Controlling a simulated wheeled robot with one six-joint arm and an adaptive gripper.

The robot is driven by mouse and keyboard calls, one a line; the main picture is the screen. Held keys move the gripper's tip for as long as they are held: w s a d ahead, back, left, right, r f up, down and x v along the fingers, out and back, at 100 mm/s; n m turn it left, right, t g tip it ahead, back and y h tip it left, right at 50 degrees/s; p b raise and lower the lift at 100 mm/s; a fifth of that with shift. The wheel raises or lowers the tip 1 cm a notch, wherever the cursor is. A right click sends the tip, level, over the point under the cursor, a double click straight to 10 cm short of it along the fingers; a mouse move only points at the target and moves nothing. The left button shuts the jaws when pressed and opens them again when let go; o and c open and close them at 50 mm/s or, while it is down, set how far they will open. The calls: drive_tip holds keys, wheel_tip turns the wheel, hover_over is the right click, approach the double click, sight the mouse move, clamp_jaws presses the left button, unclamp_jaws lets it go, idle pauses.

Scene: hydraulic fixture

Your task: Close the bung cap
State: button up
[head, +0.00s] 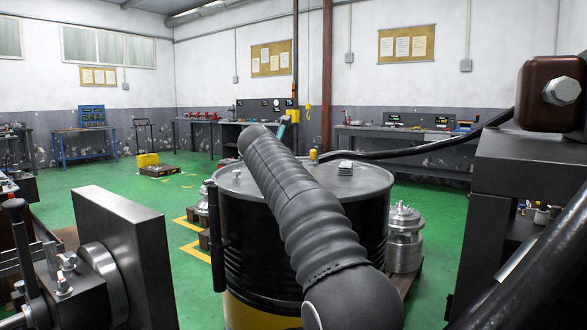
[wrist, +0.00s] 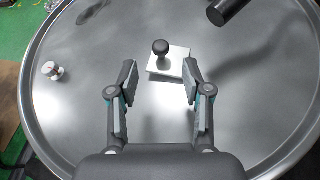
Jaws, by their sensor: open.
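The drum (head: 230,186) stands upright with a flat grey metal lid, which fills most of the wrist view (wrist: 90,110). On the lid a pale square plate (wrist: 168,68) carries a dark round knob (wrist: 160,47). A small silver fitting (wrist: 53,70) sits near the lid's left edge in the wrist view. No part is clearly marked as the bung cap. My gripper (wrist: 159,78) is open and empty above the lid, its fingertips on either side of the plate's near part in the picture. I cannot tell its height. My arm hides part of the drum in the head view.
A black hose (head: 415,146) runs to the drum's far side. A dark cylinder end (wrist: 231,11) overhangs the lid at upper right in the wrist view. A dark metal block (head: 125,255) stands left, and metal canisters (head: 404,240) stand beside the drum. Green floor lies open behind.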

drive_tip(key=shift+p+x, duration=0.45)
drive_tip(key=shift+x, duration=2.2)
clamp_jaws()
